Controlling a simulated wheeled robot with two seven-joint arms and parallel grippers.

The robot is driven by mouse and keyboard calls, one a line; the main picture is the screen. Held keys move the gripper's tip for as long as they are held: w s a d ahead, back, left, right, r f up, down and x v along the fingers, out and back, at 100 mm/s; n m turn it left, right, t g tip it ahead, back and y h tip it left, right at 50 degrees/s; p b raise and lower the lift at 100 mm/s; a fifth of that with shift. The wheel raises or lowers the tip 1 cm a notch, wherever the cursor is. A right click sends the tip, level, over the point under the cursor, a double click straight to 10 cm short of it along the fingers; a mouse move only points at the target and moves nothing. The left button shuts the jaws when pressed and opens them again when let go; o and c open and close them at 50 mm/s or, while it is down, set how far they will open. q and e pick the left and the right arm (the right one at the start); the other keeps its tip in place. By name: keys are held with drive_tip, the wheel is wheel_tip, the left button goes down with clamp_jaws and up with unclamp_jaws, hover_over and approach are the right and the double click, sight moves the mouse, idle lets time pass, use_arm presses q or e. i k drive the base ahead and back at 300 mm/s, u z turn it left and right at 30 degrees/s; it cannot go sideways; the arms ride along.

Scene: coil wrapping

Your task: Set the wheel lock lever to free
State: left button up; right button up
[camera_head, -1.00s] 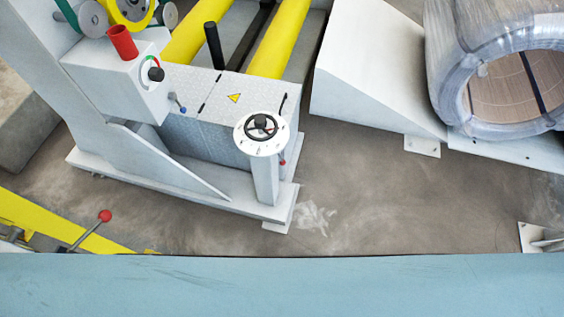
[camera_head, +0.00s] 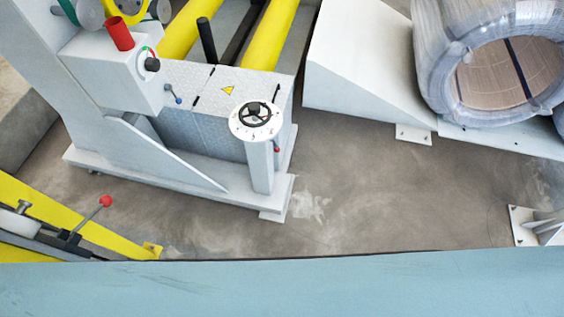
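A black handwheel (camera_head: 255,114) sits on a round white dial at the top of a white post (camera_head: 260,165), at the near right corner of the machine. A small lever with a red knob (camera_head: 277,149) stands at the right side of this post. A longer lever with a red knob (camera_head: 105,201) rises from a yellow frame (camera_head: 120,232) at the lower left. No label shows which of these is the wheel lock lever, and I cannot read its setting. Neither of my grippers is in view.
The white machine (camera_head: 120,75) has a red cup-shaped part (camera_head: 118,34), a black knob (camera_head: 152,65) and yellow rollers (camera_head: 268,35). A wrapped coil (camera_head: 440,60) stands at the upper right. A blue surface (camera_head: 300,285) crosses the bottom. The floor (camera_head: 390,190) between is clear.

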sight(277, 149)
drive_tip(key=z, duration=0.3)
drive_tip(key=i, duration=0.9)
drive_tip(key=u, duration=0.95)
